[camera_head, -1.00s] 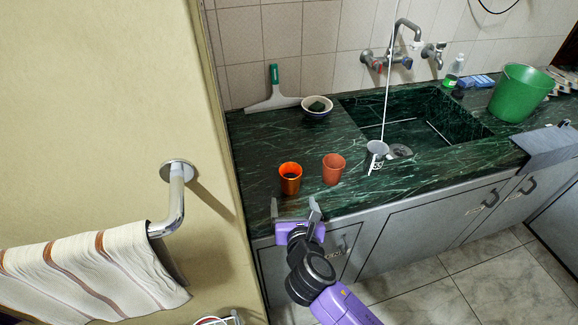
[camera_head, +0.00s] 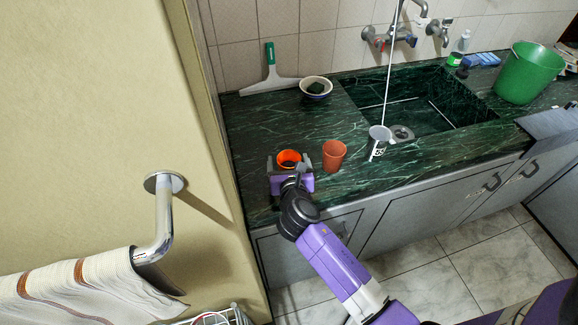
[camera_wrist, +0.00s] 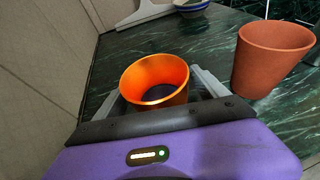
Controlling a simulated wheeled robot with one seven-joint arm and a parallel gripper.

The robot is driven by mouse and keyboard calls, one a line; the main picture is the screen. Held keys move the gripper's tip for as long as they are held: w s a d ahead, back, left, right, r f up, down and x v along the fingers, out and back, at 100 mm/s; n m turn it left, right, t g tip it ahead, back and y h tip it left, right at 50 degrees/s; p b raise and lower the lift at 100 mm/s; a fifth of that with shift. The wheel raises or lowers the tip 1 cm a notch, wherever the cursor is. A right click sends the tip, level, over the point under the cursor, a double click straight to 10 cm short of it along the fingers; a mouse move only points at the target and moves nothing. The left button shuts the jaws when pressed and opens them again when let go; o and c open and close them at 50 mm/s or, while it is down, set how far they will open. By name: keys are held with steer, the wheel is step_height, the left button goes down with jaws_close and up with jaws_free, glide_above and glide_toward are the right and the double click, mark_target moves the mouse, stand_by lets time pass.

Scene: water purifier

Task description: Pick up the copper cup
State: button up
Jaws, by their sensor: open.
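The shiny orange, copper-like cup (camera_head: 289,156) stands upright on the green marble counter (camera_head: 345,205), near its left front. In the wrist view the cup (camera_wrist: 156,80) shows its glossy inside and dark bottom. My gripper (camera_head: 288,164) is open, with one finger on each side of this cup. In the wrist view the gripper (camera_wrist: 160,92) has its fingers left and right of the cup, and its body hides the cup's lower part. I cannot tell whether the fingers touch it.
A matte terracotta cup (camera_head: 334,156) stands close to the right of my gripper. A grey mug (camera_head: 378,142) is by the sink (camera_head: 440,115). A bowl (camera_head: 316,87), a squeegee (camera_head: 270,75) and a green bucket (camera_head: 528,72) stand farther back. The wall is at left.

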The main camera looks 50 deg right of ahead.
steer(key=shift+w+d+f, duration=0.15)
steer(key=shift+w+d, duration=0.05)
steer(key=c, duration=1.6)
steer(key=shift+c, duration=0.2)
